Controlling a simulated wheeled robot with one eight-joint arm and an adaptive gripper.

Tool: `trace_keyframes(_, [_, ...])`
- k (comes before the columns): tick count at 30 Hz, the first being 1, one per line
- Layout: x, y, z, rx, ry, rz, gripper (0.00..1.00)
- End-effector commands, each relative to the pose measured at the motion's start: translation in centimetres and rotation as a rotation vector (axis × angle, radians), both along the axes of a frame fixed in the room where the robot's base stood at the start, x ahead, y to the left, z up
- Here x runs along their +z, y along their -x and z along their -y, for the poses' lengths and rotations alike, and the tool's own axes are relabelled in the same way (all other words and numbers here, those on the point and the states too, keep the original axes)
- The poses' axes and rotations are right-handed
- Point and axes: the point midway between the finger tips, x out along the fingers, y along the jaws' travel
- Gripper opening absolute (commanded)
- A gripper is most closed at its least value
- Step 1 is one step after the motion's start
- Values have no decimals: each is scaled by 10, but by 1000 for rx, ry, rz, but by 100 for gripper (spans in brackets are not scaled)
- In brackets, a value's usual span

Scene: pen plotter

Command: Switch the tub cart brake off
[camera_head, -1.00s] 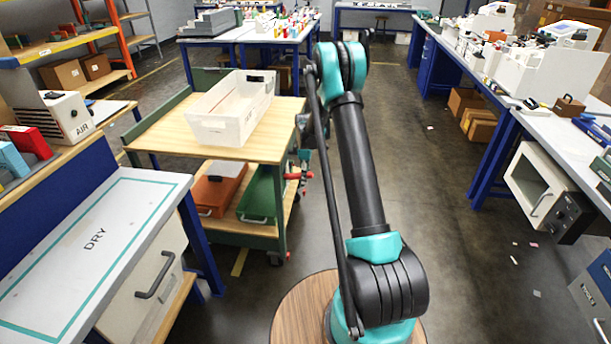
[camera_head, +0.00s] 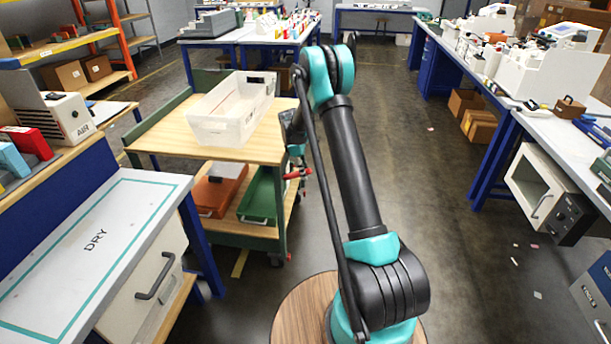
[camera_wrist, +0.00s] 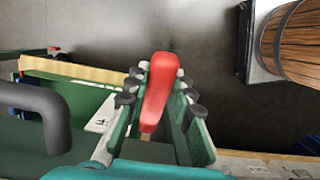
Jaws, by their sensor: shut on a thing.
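The tub cart (camera_head: 220,153) stands left of my arm, with a wooden top and a green frame. Its red brake lever (camera_wrist: 157,95) shows in the wrist view between the two green fingers of my gripper (camera_wrist: 161,84). My gripper is shut on the lever. In the head view, red parts (camera_head: 303,173) show at the cart's right edge.
A white tub (camera_head: 232,110) sits on the cart top. An orange bin (camera_head: 217,190) and a green bin (camera_head: 262,199) are on the lower shelf. A bench marked DRY (camera_head: 95,240) stands at the left.

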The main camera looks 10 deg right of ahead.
Motion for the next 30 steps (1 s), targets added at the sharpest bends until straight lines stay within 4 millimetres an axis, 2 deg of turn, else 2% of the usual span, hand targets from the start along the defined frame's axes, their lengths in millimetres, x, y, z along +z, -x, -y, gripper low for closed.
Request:
trace_keyframes(10, [3,0,-1,-1,27,-7,0])
trace_keyframes(11, [3,0,-1,-1,27,-7,24])
trace_keyframes(16, [3,0,-1,-1,26,-7,45])
trace_keyframes(25, [4,0,-1,-1,25,-7,45])
trace_keyframes(30, [18,-2,-5,-1,25,-7,45])
